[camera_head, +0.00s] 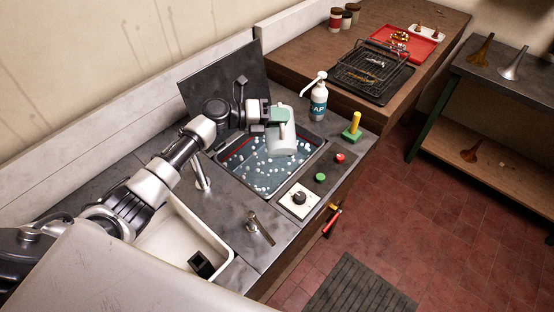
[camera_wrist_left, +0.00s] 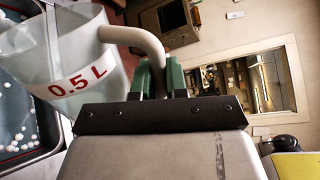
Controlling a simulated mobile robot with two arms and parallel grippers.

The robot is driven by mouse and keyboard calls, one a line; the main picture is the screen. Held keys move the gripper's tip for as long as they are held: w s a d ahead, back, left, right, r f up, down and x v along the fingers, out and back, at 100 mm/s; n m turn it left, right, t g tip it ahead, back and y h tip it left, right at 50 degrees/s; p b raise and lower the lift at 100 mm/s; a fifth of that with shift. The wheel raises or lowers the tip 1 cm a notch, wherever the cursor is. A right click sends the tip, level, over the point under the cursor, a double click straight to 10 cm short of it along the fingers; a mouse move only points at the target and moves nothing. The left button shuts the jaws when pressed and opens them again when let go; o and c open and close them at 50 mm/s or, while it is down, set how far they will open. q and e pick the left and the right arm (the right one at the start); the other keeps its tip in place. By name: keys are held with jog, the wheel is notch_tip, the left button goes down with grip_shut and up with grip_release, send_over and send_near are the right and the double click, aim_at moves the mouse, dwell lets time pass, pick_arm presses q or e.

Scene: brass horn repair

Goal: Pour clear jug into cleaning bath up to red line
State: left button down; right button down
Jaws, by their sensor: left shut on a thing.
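My left gripper (camera_head: 276,115) is shut on the handle of the clear jug (camera_head: 283,139), which it holds over the cleaning bath (camera_head: 313,160). The jug is whitish and see-through and looks tilted. In the left wrist view the jug (camera_wrist_left: 60,62) bears a red "0.5 L" mark, and the green fingers (camera_wrist_left: 160,80) close around its handle. I cannot tell how much liquid is in it, and no stream is clear to see. The bath holds bluish liquid with many white floating bits. A red line (camera_head: 238,150) shows on its left inner wall. My right gripper is not in view.
A soap pump bottle (camera_head: 318,100) and a green block with a yellow peg (camera_head: 353,128) stand beside the bath. A dial (camera_head: 298,198), green button (camera_head: 320,177) and red button (camera_head: 340,158) lie in front. A white sink (camera_head: 175,245) and tap (camera_head: 200,172) are left.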

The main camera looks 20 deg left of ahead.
aim_at(281, 152)
pick_arm(q)
jog(key=shift+r, duration=0.15)
dwell(0.7)
